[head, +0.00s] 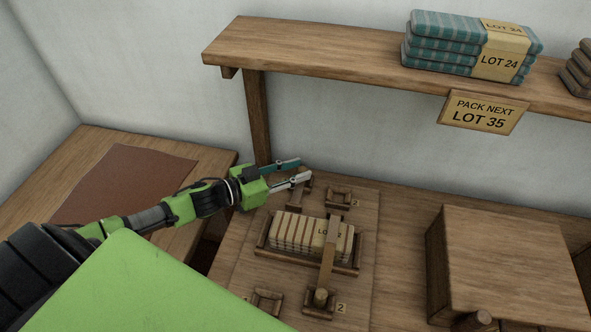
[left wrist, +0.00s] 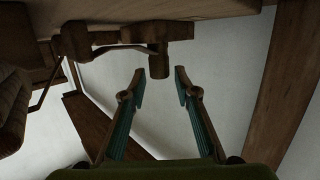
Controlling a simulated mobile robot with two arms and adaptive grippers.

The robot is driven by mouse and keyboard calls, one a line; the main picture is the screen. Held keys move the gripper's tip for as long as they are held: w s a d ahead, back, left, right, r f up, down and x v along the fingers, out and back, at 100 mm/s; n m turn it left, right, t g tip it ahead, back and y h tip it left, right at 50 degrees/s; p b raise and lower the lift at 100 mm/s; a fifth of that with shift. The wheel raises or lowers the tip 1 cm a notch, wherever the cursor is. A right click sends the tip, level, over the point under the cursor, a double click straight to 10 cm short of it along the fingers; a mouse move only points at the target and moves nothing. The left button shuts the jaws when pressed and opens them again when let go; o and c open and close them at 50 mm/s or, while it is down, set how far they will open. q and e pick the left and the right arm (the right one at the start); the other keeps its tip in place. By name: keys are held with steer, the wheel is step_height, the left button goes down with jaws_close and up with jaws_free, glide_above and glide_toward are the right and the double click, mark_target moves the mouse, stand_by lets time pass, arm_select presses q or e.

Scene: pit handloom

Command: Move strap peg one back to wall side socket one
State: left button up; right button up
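My left gripper (head: 305,168) is over the wall side of a wooden packing board (head: 365,245), fingers apart. In the left wrist view a dark wooden peg (left wrist: 158,64) sticks out of a block between the open fingertips (left wrist: 160,70), with gaps on both sides. In the head view a brown strap piece (head: 296,197) shows just below the fingers; they partly cover its end and the socket there. The wall side socket (head: 340,196) marked 2 looks empty. A second strap (head: 328,252) crosses the bundle, with its peg (head: 320,297) at the near socket marked 2. My right gripper is not in view.
A pale folded bundle (head: 290,231) lies in a wooden cradle (head: 347,267). Another near socket (head: 267,300) stands left of the second peg. A shelf (head: 330,57) overhangs behind, its post (head: 257,115) close to my gripper. A wooden box (head: 510,250) stands right.

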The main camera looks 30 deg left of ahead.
arm_select(q)
steer(key=shift+s+a, duration=0.1)
stand_by(0.3)
steer(key=v, duration=1.1)
steer(key=shift+s+a+r, duration=0.15)
steer(key=shift+s+a, duration=0.05)
steer(key=shift+s, duration=0.1)
